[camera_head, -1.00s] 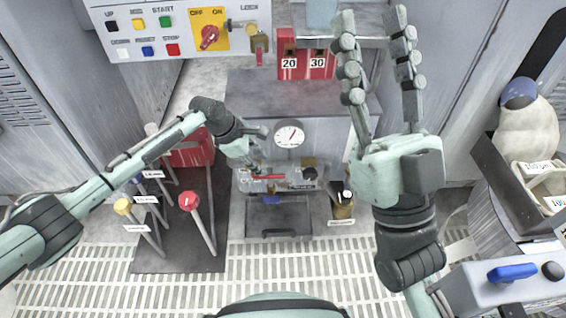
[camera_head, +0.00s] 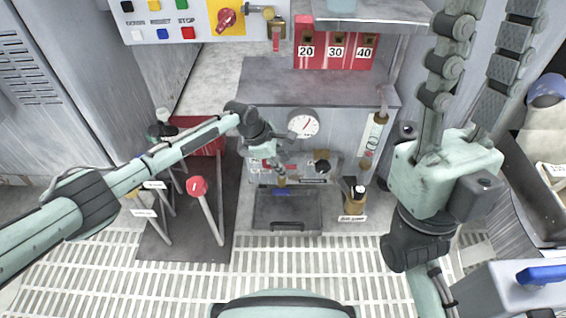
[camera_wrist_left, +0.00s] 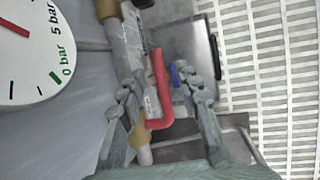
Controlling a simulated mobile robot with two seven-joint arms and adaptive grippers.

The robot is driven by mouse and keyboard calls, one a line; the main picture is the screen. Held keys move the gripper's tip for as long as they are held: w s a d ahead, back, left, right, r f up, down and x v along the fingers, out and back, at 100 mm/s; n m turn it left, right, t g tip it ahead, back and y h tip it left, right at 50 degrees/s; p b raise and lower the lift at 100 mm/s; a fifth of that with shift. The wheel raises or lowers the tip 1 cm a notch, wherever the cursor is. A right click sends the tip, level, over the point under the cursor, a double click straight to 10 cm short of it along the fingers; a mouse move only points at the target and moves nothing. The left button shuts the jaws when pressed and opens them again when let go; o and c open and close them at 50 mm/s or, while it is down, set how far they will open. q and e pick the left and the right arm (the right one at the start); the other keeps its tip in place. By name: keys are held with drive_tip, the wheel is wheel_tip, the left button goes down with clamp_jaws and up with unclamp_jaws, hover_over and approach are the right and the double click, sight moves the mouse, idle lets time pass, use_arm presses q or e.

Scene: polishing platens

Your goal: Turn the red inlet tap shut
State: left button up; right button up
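The red inlet tap (camera_wrist_left: 160,85) shows in the left wrist view as a bent red lever on a pipe with brass fittings. My left gripper (camera_wrist_left: 162,92) is open, with one finger on each side of the lever; I see no clear contact. In the head view my left gripper (camera_head: 278,178) is at the pipework below the gauge, and it hides most of the red lever. My right gripper (camera_head: 480,65) is open and empty, its fingers pointing up, well away at the right.
A white pressure gauge (camera_head: 303,122) sits just above the pipework. A blue lever (camera_wrist_left: 177,76) is close by the red one. A red-knobbed lever (camera_head: 198,186) stands to the left. The grated floor (camera_head: 180,285) in front is clear.

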use_arm(q)
clamp_jaws()
idle(0.3)
